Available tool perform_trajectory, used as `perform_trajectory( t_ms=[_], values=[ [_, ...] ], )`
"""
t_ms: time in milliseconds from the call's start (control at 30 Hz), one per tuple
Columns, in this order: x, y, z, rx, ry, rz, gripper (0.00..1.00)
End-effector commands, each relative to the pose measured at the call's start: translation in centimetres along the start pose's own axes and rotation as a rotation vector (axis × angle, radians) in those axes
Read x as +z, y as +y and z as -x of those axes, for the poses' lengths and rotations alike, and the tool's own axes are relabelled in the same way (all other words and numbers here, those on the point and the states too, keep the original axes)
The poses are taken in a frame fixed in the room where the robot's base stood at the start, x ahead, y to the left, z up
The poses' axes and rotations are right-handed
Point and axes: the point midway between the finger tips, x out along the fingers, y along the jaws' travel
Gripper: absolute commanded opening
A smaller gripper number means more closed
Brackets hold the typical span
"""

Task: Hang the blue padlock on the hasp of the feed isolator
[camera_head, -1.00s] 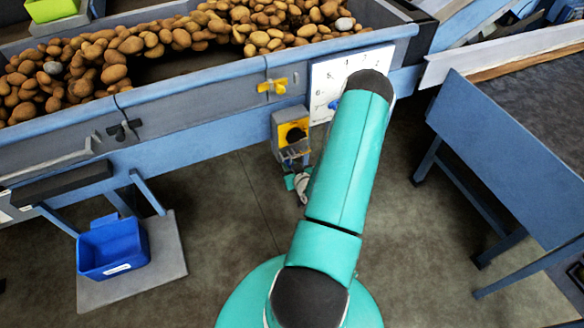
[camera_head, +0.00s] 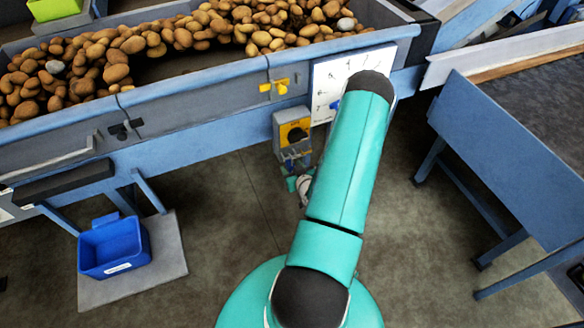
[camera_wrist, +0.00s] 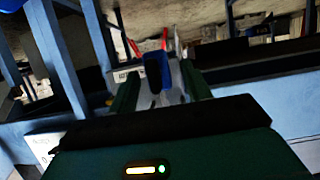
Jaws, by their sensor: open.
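The feed isolator (camera_head: 293,130) is a grey box with a yellow plate and black knob on the blue machine frame. Its hasp area below the knob is small and partly hidden by my gripper (camera_head: 300,182), which is mostly behind my teal arm. In the wrist view my gripper (camera_wrist: 160,68) has two dark green fingers standing apart. A blue block, seemingly the blue padlock (camera_wrist: 155,72), shows between the fingertips, with a greyish part below it. Whether the fingers touch it, or whether its shackle is on the hasp, I cannot tell.
A white numbered board (camera_head: 328,82) hangs right of the isolator, partly behind my arm. A blue bin (camera_head: 113,245) stands on a grey plate at left. A blue table (camera_head: 510,150) is at right. Potatoes (camera_head: 115,72) fill the trough above. The floor between is clear.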

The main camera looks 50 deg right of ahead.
Motion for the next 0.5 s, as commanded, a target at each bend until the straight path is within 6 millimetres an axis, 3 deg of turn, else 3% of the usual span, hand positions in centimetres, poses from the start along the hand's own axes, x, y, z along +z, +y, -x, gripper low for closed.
perform_trajectory(
  t_ms=[500],
  values=[
    [0.0, 0.0, 10.4, 0.001, -0.002, -0.001, 0.49]
  ],
)
